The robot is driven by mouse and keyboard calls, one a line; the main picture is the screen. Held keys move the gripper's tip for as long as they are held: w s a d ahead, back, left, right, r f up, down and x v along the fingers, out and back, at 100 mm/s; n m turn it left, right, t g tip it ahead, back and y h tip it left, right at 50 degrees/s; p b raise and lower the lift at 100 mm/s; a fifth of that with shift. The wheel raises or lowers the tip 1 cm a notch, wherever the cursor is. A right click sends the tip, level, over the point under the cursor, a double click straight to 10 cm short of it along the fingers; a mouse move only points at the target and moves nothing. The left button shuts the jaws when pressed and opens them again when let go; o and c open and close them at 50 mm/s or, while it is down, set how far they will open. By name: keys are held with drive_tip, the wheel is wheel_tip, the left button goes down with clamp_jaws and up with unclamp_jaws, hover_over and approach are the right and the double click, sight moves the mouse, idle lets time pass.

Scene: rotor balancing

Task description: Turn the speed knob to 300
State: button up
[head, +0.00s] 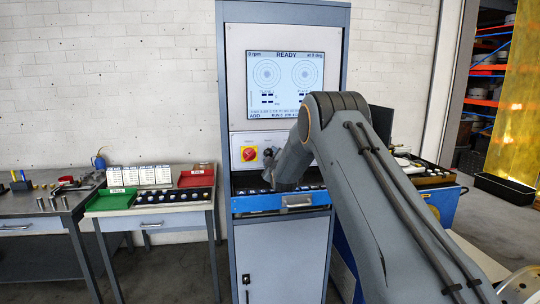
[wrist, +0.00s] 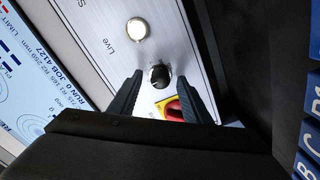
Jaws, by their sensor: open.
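A small black round knob (wrist: 159,76) sits on the light control panel in the wrist view; I take it to be the speed knob, but its scale is not readable. My gripper (wrist: 160,79) is open, with one finger on each side of the knob and a gap showing on both sides. In the head view my gripper (head: 271,160) is at the panel (head: 236,146), right of the red switch, and largely hides the knob. The cabinet screen (head: 286,83) reads "0 rpm", "READY" and "at 0 deg".
A red switch on a yellow plate (head: 249,154) is close by; it also shows near my right finger in the wrist view (wrist: 174,108). A round white lamp marked "Live" (wrist: 137,29) is on the panel. A blue-fronted drawer (head: 262,202) with small parts is below.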

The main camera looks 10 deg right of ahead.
drive_tip(key=shift+w+a, duration=0.1)
drive_tip(key=shift+w, duration=0.35)
drive_tip(key=c, duration=1)
drive_tip(key=shift+c, duration=0.2)
